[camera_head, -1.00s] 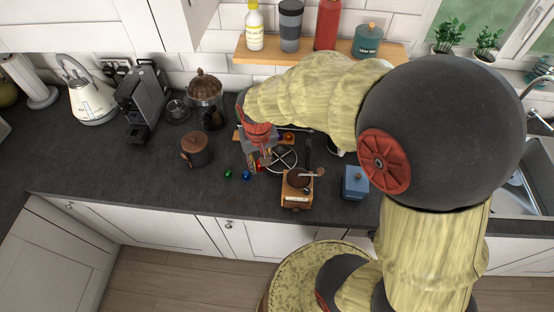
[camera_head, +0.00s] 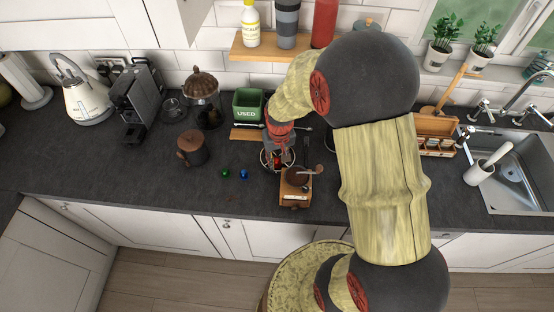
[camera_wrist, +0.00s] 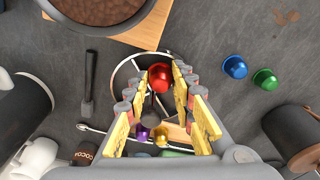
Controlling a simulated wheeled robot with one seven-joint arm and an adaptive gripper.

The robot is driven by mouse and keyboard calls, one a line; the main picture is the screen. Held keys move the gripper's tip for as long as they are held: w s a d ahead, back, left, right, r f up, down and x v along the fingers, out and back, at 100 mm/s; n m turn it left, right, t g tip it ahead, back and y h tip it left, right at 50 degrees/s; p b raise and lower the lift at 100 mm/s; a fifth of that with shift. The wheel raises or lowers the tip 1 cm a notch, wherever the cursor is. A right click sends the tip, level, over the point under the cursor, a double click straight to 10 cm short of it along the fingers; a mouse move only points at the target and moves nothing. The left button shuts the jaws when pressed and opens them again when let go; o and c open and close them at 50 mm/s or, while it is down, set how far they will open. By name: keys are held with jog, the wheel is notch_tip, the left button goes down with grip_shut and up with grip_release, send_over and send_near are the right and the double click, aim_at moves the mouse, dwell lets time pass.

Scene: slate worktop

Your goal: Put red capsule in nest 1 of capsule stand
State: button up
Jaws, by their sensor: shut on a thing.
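My gripper (camera_wrist: 160,82) is shut on the red capsule (camera_wrist: 159,77), which sits between the yellow-padded fingertips in the wrist view. The capsule stand looks like a round wire frame (camera_wrist: 117,76), directly below and around the capsule in that view. In the head view my gripper (camera_head: 278,158) is over the stand (camera_head: 263,159), with only a speck of red showing. The nests and any number marks are not readable. I cannot tell whether the capsule touches the stand.
Blue (camera_head: 243,174) and green (camera_head: 225,174) capsules lie left of the stand. Purple (camera_wrist: 141,132) and gold (camera_wrist: 161,136) capsules show between the fingers.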

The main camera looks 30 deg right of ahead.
jog(key=shift+f, duration=0.2)
jog(key=shift+s+f+b, duration=0.25)
jog(key=shift+f+b, duration=0.15)
jog(key=shift+f, duration=0.15)
jog(key=o, duration=0.6)
jog(key=shift+s+f, duration=0.1)
jog(key=shift+f, duration=0.05)
jog(key=shift+o, duration=0.9)
jog(key=shift+a+f, duration=0.1)
jog(key=shift+w+r, duration=0.3)
jog(key=shift+r, duration=0.05)
